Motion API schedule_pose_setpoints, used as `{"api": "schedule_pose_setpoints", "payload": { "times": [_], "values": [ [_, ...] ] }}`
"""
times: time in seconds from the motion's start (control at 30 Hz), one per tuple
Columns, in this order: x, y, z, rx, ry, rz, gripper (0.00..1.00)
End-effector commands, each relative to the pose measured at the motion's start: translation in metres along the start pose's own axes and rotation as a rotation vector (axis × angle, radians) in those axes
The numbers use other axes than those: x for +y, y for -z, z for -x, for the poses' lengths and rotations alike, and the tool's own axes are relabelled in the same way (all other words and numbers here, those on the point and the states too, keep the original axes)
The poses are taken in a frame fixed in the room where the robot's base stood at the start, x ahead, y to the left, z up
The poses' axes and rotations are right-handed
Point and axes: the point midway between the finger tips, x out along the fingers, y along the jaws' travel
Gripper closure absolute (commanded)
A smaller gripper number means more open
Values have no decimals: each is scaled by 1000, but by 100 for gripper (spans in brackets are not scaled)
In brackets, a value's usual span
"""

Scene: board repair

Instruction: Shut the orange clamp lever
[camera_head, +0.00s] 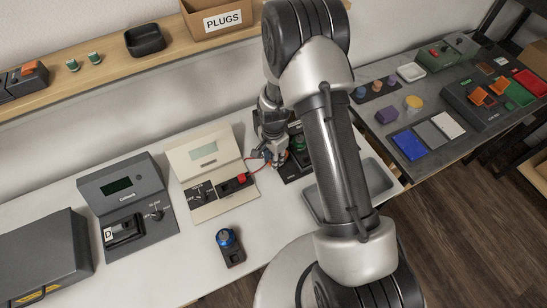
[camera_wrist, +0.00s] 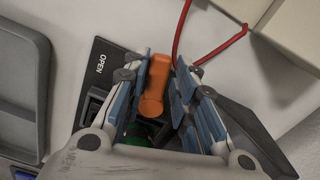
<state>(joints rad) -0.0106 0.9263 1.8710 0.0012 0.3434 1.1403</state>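In the wrist view the orange clamp lever (camera_wrist: 156,85) lies between the two blue-padded fingers of my gripper (camera_wrist: 163,75). The left finger is close against it and a narrow gap shows on the right; I cannot tell whether either touches. The lever belongs to a dark clamp base (camera_wrist: 101,48) marked OPEN. A green part (camera_wrist: 140,130) shows below the lever, partly hidden by the fingers. In the head view my gripper (camera_head: 272,150) is down at the dark clamp unit (camera_head: 293,172), and my arm hides much of it.
A red cable (camera_head: 255,158) runs close by from the cream meter unit (camera_head: 210,165). A grey tray (camera_head: 377,178) lies right of the clamp. A blue-topped part (camera_head: 229,245) stands at the front of the white table. The side table (camera_head: 390,103) holds orange flaps (camera_head: 478,96).

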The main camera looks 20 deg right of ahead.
Motion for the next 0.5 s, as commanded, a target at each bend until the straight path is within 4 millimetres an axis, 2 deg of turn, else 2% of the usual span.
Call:
{"api": "schedule_pose_setpoints", "payload": {
  "times": [0.13,0.5],
  "values": [
    [0,0,0,0,0,2,62],
    [0,0,4,0,0,3,62]
  ]
}}
